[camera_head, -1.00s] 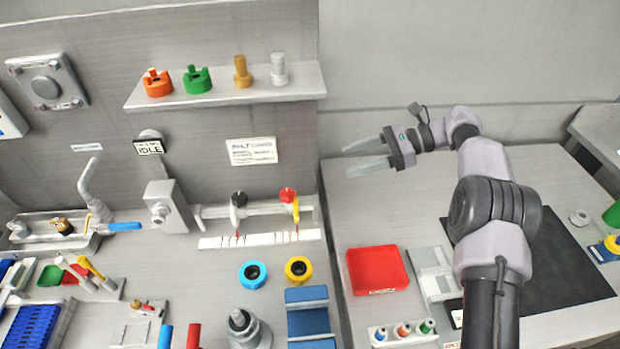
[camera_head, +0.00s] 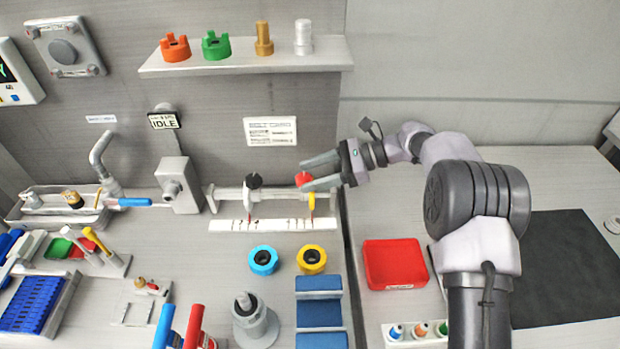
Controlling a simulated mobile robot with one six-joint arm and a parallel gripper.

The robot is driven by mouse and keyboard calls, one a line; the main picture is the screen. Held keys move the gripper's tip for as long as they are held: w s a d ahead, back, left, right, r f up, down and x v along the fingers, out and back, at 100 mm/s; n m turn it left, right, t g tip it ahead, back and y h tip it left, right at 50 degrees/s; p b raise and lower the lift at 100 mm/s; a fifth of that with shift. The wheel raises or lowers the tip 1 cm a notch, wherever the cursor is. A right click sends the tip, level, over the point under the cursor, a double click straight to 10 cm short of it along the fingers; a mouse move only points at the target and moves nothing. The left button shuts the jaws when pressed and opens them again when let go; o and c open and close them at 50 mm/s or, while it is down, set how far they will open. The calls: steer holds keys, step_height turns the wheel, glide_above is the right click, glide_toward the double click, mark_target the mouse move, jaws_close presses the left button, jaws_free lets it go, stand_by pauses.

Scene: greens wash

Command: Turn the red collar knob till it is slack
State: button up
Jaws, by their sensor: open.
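The red collar knob (camera_head: 303,179) sits on top of a yellow-stemmed collar (camera_head: 312,203) at the right part of a horizontal white rail (camera_head: 275,190). My gripper (camera_head: 304,172) points left with its two pale fingers apart. In the picture the fingers lie at the red knob, one at its upper side and one at its lower right. I cannot tell whether they touch it. A black knob (camera_head: 254,181) stands on a similar collar to the left on the same rail.
A white scale strip (camera_head: 272,225) lies below the rail. Blue (camera_head: 263,260) and yellow (camera_head: 311,259) rings lie in front. A shelf (camera_head: 246,67) with orange, green, brass and silver parts hangs above. A red tray (camera_head: 394,264) stands right of the rail.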

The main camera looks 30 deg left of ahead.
steer(key=shift+s+a+f, duration=0.15)
steer(key=shift+a, duration=0.15)
jaws_close()
steer(key=shift+t+b, duration=0.3)
steer(key=shift+b, duration=0.05)
